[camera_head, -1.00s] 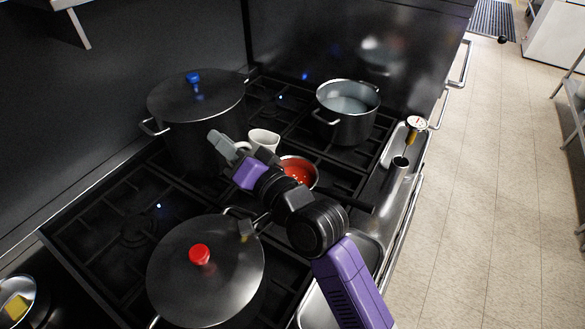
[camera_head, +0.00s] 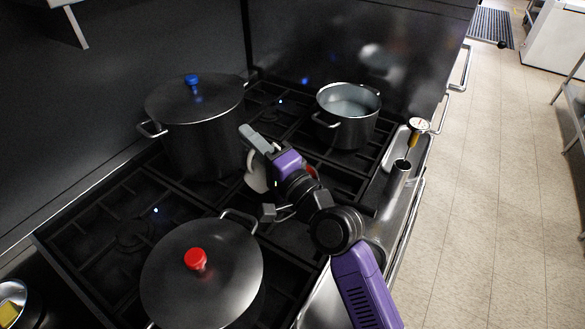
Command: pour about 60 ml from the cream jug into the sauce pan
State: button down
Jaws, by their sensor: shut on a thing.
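The white cream jug (camera_head: 256,176) is at my gripper (camera_head: 257,147), between the large lidded pot and the sauce pan. My gripper is shut on the jug. The jug looks tilted, and its mouth and contents do not show; the gripper and wrist cover part of it. The sauce pan (camera_head: 313,172) shows only as a sliver of its red contents and rim behind my wrist. My arm hides the rest of it, so I cannot tell how the jug's lip lies over the pan or whether cream is flowing.
A tall pot with a blue-knobbed lid (camera_head: 193,125) stands left of the jug. A red-knobbed lidded pot (camera_head: 202,275) is in front. An open pot of pale liquid (camera_head: 347,115) stands behind right.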

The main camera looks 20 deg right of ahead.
jog(key=shift+w+d+m, duration=0.1)
jog(key=shift+d+m, duration=0.4)
jog(key=shift+m, duration=0.3)
jog(key=shift+w+d+r+m+t+h+p, duration=0.15)
jog(key=shift+d+r+m+t+h+p, duration=0.25)
jog(key=shift+d+m+p, duration=0.45)
jog(key=shift+a+m, duration=0.15)
jog(key=shift+m, duration=0.2)
jog(key=shift+w+d+r+m+h+p, duration=0.2)
jog(key=shift+d+r+m+p, duration=0.1)
jog(key=shift+d+m+p, duration=0.5)
jog(key=shift+w+d+r+m+h+p, duration=0.1)
jog(key=shift+d+r+m+h+p, duration=0.15)
jog(key=shift+d+m+p, duration=0.55)
dwell(0.8)
jog(key=shift+a+b, duration=0.25)
jog(key=shift+b, duration=0.15)
jog(key=a+f+n+b, duration=0.1)
jog(key=a+f+n+y+b, duration=0.1)
jog(key=n+b, duration=0.1)
jog(key=shift+s+a, duration=0.35)
jog(key=shift+a, duration=0.05)
jog(key=shift+a+n+b, duration=0.3)
jog(key=shift+n, duration=0.4)
jog(key=shift+r, duration=0.2)
